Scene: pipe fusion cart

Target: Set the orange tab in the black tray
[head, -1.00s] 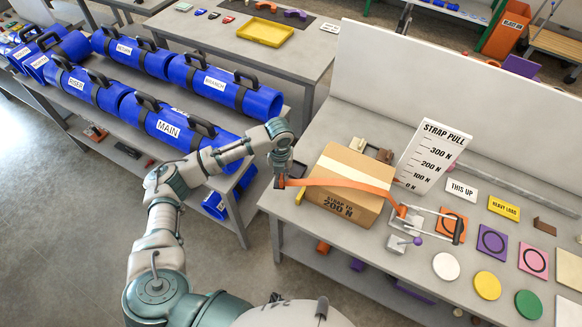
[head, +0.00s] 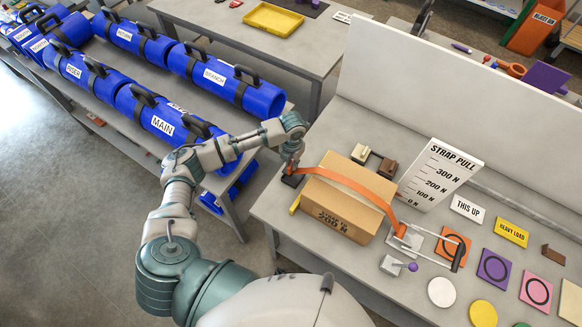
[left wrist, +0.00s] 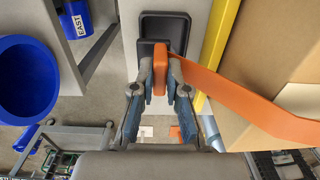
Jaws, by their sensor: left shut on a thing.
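My left gripper (head: 290,170) is at the left end of the bench, beside the cardboard box. In the left wrist view its fingers (left wrist: 174,88) are shut on the orange tab (left wrist: 175,72), the end of an orange strap (left wrist: 250,97). The strap (head: 350,177) runs over the box (head: 338,208) to a metal ratchet with a black handle (head: 408,237). The black tray (left wrist: 165,24) lies just beyond the fingertips in the left wrist view; it shows partly under the gripper in the head view (head: 292,181). Whether the tab touches the tray I cannot tell.
A yellow strip (left wrist: 219,40) runs between tray and box. A STRAP PULL scale board (head: 440,175) stands behind the box. Colored tiles and discs lie at the right. Blue cylinders (head: 165,118) fill the rack on the left.

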